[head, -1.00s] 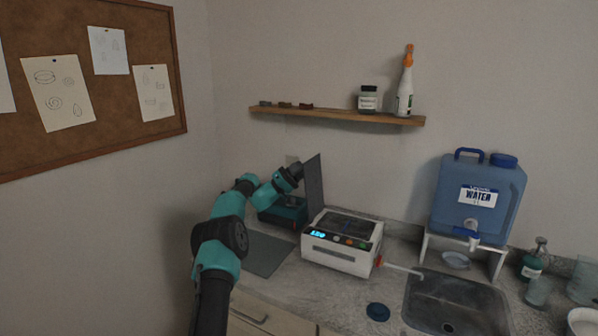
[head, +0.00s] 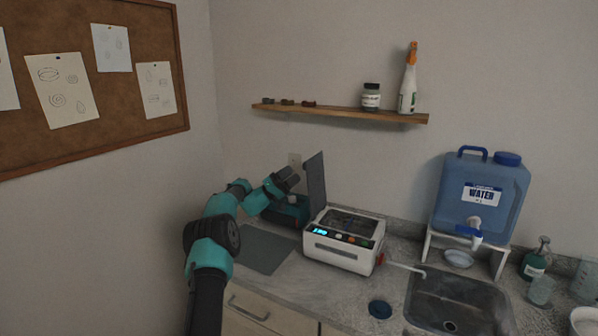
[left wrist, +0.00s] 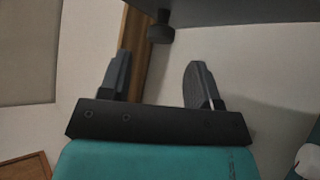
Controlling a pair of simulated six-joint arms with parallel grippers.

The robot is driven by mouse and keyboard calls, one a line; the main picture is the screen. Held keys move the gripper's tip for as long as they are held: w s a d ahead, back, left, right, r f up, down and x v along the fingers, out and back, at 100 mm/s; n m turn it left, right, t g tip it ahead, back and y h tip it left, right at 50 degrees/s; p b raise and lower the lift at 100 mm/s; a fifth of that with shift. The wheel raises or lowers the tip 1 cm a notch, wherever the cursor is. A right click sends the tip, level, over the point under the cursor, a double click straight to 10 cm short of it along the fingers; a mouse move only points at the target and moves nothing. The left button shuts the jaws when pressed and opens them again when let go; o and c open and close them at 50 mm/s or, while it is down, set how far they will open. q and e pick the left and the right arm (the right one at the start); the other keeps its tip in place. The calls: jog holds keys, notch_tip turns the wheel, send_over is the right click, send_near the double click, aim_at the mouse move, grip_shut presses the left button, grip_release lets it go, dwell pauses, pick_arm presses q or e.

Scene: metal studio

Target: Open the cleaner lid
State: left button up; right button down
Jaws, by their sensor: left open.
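The cleaner (head: 341,256) is a white box with a lit blue display and coloured buttons on its front. Its dark grey lid (head: 316,182) stands upright at the left side of the box, leaving the top uncovered. My left gripper (head: 291,176) is open and empty, just left of the raised lid, with a small gap between them in the head view. In the left wrist view, the two fingers (left wrist: 159,78) are spread apart. A dark panel, apparently the lid (left wrist: 245,10), with a dark knob (left wrist: 160,30), shows beyond the fingertips. My right gripper is not in view.
A teal box (head: 290,211) stands behind the gripper, left of the cleaner. A grey mat (head: 263,250) lies on the counter. A wooden shelf (head: 340,112) hangs above.

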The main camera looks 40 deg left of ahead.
pick_arm(q)
jog(key=v, duration=1.2)
jog(key=shift+a+f, duration=0.1)
